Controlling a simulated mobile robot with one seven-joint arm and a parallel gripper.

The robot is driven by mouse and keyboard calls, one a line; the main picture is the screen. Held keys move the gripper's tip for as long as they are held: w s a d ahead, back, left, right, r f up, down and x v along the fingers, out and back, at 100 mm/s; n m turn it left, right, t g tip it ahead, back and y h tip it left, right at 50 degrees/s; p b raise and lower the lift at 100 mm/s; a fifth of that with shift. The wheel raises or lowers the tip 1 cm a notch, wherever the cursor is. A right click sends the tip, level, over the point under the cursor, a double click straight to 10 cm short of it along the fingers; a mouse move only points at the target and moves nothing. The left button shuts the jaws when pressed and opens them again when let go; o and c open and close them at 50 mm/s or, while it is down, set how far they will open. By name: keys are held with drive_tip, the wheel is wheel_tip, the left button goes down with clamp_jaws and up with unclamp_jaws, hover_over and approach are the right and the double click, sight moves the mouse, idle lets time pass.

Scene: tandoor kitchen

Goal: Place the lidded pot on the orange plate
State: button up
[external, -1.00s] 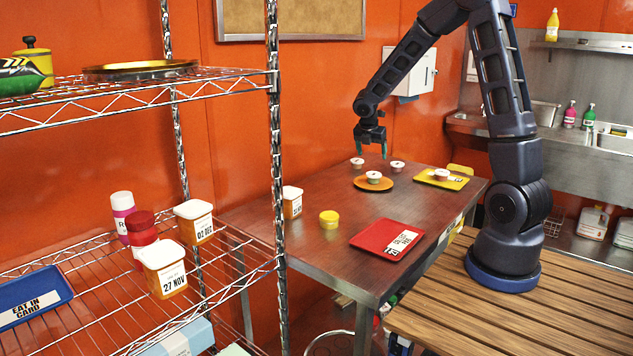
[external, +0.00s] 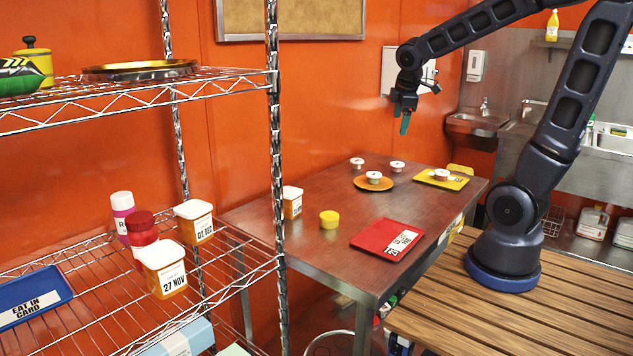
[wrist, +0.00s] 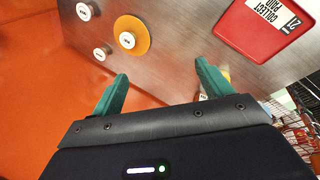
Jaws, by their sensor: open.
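The orange plate (external: 387,185) lies on the steel table, with a small lidded pot (external: 374,177) standing upright on it. The pot has a white lid and a reddish band. The plate (wrist: 145,28) and the pot on it (wrist: 127,40) also show in the wrist view. Two similar lidded pots stand on the bare table beside the plate, one behind left (external: 357,163) and one behind right (external: 397,166). My gripper (external: 405,122) is open and empty, well above the table. Its spread green fingertips also show in the wrist view (wrist: 162,72), with nothing between them.
A yellow tray (external: 458,183) bearing a small container lies right of the plate. A red tray (external: 375,243), a yellow tub (external: 329,219) and a white-lidded container (external: 292,203) are nearer the front. A wire shelf (external: 225,275) stands at left. The table's middle is clear.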

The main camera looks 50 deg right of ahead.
drive_tip(key=s+a+r+m+t+y, duration=0.1)
drive_tip(key=s+a+m, duration=0.2)
drive_tip(key=s, duration=0.4)
drive_tip(key=s+a+r+m+y, duration=0.1)
drive_tip(key=s+a+r+m, duration=0.1)
drive_tip(key=s+a+m, duration=0.2)
drive_tip(key=s+m, duration=0.1)
drive_tip(key=s, duration=0.2)
drive_tip(key=shift+s+a+t+y, duration=0.2)
drive_tip(key=shift+s+t+y, duration=0.05)
drive_tip(key=shift+t+y, duration=0.15)
